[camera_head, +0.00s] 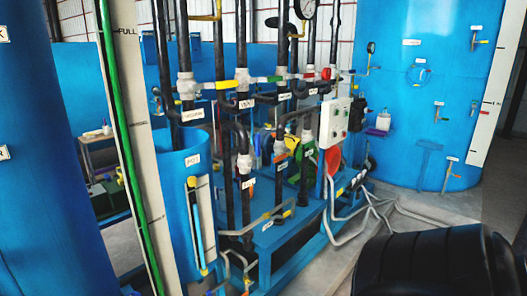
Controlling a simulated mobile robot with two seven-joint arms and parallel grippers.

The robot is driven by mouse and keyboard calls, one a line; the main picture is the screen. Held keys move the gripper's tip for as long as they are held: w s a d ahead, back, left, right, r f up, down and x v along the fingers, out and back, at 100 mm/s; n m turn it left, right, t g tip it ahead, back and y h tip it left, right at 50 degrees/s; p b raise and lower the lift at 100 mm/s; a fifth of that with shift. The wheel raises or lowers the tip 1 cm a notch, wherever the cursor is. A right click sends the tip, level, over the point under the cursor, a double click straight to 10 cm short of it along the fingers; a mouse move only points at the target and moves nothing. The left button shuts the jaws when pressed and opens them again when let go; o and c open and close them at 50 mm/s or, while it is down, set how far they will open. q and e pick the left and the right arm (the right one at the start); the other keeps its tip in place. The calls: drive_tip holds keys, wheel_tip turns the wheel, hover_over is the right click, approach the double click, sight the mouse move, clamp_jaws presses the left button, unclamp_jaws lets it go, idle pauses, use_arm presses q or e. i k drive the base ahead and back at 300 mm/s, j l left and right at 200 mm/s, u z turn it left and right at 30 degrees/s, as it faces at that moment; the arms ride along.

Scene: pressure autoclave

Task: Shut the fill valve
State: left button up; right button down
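Several white valve bodies sit on the dark pipes in the middle of the view. One valve (242,77) has a yellow and green handle along the upper horizontal pipe run. A valve with a red handle (326,74) is at the right end of that run. Lower down, another white valve (244,164) sits on a vertical pipe. Small white labels hang by the valves, but most are too small to read, so I cannot tell which valve is the fill valve or whether it is open. Neither of my grippers is in view.
A control box (334,121) with buttons stands right of the pipes. A large blue tank (420,100) is behind at the right, and another (40,180) at the left. A level gauge post (135,120) marked FULL stands left. Grey hoses (350,236) lie on the floor.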

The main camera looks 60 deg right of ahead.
sight(258, 137)
drive_tip(key=z, duration=1.95)
